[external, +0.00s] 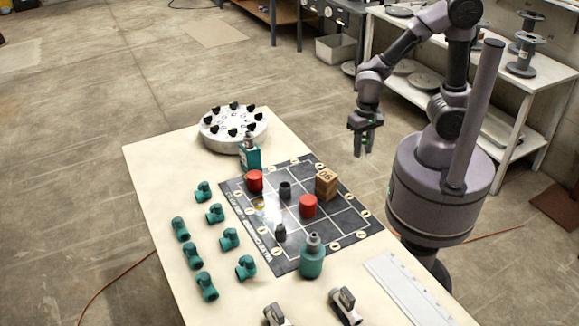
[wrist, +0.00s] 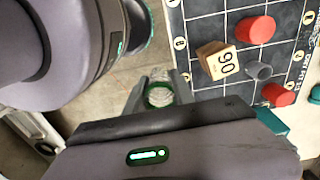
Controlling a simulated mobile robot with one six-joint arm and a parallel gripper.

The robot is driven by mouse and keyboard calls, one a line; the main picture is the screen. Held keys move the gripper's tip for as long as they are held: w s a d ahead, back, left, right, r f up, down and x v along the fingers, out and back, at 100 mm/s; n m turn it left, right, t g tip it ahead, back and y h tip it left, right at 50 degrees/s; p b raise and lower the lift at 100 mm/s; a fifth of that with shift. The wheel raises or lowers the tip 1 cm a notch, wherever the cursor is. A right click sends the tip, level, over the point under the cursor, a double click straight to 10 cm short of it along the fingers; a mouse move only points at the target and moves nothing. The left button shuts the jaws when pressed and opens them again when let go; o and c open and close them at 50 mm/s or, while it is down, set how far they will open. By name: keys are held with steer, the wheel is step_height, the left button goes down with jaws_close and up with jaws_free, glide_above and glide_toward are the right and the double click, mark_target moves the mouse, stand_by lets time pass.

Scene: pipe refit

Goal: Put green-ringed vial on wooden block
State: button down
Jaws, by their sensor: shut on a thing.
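My gripper (external: 362,148) is shut on the green-ringed vial, raised in the air just off the right edge of the table. In the wrist view, the clear vial with its green ring (wrist: 158,95) sits between the fingers of my gripper (wrist: 160,90), with floor behind it. In the external view the vial is too small to make out well. The wooden block (external: 326,184) stands on the dark grid mat, below and left of my gripper. It also shows in the wrist view (wrist: 217,61), marked "06", right of the vial; its top is bare.
Another teal bottle (external: 250,155) stands by a white disc (external: 232,140) with black knobs. Several teal pipe tees (external: 206,286) lie on the left.

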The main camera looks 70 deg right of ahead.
mark_target(363, 147)
steer(key=s+a+r, duration=0.1)
steer(key=s, duration=0.4)
steer(key=w+p, duration=0.1)
steer(key=p, duration=0.2)
steer(key=w+a+r+p, duration=0.1)
steer(key=w+p, duration=0.1)
steer(key=p, duration=0.1)
steer(key=w+a+p, duration=0.1)
steer(key=p, duration=0.2)
steer(key=shift+w+r, duration=0.2)
steer(key=shift+r, duration=0.05)
steer(key=shift+w+a+f+p, duration=0.1)
steer(key=shift+w+p, duration=0.05)
steer(key=shift+p, duration=0.95)
steer(key=w+a, duration=0.1)
steer(key=w, duration=0.2)
steer(key=w+a+f+b, duration=0.1)
steer(key=w, duration=0.2)
steer(key=w+a+f+b, duration=0.1)
steer(key=w+a, duration=0.1)
steer(key=w, duration=0.2)
steer(key=shift+w+f, duration=0.1)
steer(key=shift+f, duration=0.1)
step_height(363, 147, down, 4)
steer(key=shift+r+b, duration=0.25)
steer(key=shift+b, duration=0.6)
steer(key=shift+f, duration=0.15)
steer(key=c, duration=1.1)
jaws_free()
